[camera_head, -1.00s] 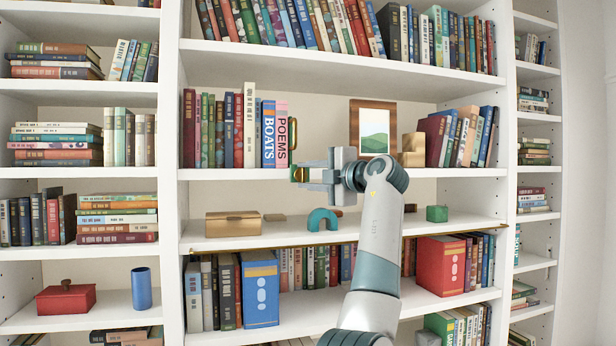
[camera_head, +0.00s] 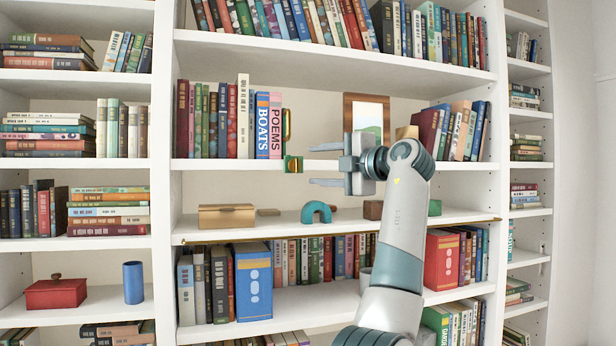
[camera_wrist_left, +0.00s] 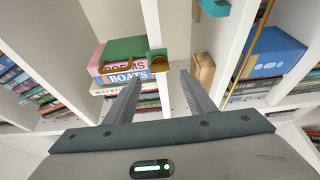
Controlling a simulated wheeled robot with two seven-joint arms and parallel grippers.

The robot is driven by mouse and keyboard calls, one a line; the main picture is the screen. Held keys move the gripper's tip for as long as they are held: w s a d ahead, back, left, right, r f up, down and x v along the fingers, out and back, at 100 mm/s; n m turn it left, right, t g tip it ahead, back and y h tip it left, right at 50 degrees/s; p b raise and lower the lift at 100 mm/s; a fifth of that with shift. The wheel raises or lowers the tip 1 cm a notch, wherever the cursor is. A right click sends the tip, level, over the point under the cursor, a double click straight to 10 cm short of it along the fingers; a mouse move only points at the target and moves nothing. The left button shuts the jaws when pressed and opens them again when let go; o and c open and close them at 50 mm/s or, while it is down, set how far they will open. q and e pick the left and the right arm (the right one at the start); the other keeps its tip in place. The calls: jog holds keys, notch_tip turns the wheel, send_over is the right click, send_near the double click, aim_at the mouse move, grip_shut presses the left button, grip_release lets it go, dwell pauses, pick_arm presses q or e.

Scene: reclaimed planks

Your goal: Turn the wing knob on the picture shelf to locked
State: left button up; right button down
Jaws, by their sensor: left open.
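A small green and brass fitting (camera_head: 293,163), which looks like the wing knob, sits on the front edge of the shelf, below the right end of the POEMS book. It also shows in the wrist view (camera_wrist_left: 157,61), just beyond the fingertips. I cannot read any locked mark or tell its setting. My left gripper (camera_head: 312,166) is open and empty. In the head view its two fingers point left at the knob, one higher and one lower, with a small gap to it. In the wrist view the fingers (camera_wrist_left: 160,76) stand apart, either side of it. My right gripper is not in view.
The BOATS book (camera_head: 263,126) and a brass handle (camera_head: 287,125) stand above the knob. A picture frame (camera_head: 366,112) stands behind my gripper. On the shelf below are a wooden box (camera_head: 227,216) and a teal arch (camera_head: 316,211). A brass rail (camera_head: 340,233) runs along that shelf.

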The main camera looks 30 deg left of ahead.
pick_arm(q)
jog(key=b+v, duration=0.3)
jog(key=v, duration=0.7)
jog(key=shift+d+b, duration=0.3)
jog(key=shift+b, duration=0.05)
